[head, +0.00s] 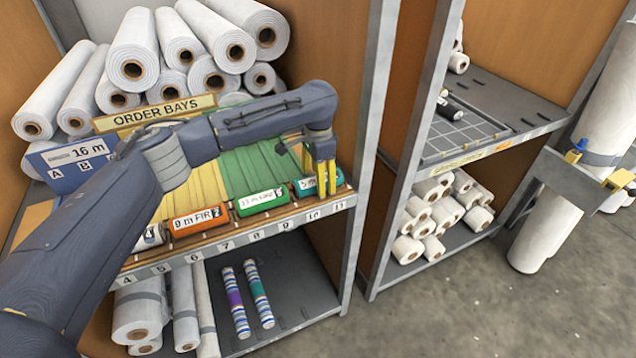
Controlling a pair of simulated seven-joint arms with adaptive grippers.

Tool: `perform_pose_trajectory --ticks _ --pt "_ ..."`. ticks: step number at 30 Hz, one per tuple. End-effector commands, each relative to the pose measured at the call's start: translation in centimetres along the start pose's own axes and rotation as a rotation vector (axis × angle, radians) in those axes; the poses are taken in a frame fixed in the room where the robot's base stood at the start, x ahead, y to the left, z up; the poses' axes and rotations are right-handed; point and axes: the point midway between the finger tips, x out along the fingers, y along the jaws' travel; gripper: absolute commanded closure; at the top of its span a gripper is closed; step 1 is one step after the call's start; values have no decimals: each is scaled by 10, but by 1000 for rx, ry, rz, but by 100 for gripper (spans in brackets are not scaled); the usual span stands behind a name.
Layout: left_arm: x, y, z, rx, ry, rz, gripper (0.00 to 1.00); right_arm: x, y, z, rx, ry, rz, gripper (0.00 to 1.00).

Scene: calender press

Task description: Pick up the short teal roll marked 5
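The short teal roll (306,188) lies at the right end of the order bay shelf, its white label partly readable as 5. The fingers hide part of the roll. I cannot tell whether they touch it or are closed on it. My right gripper is not in view.
A green roll (262,201) and an orange roll (194,221) lie to the left on the same shelf. White rolls (133,62) are stacked behind. A grey upright post (366,140) stands close to the right of my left gripper. Open floor (450,315) shows at lower right.

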Motion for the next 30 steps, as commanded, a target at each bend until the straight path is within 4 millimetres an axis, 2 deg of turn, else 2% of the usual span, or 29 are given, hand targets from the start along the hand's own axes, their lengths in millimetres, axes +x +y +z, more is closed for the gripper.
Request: perform_pose_trajectory --ticks 4,13,27,30 --pt "10 0 0 -1 -1 0 27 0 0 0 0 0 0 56" --pt "12 0 0 -1 0 -1 26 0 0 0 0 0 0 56" --pt "12 0 0 -1 0 -1 81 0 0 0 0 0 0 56" --pt "11 0 0 -1 0 -1 87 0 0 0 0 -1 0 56"
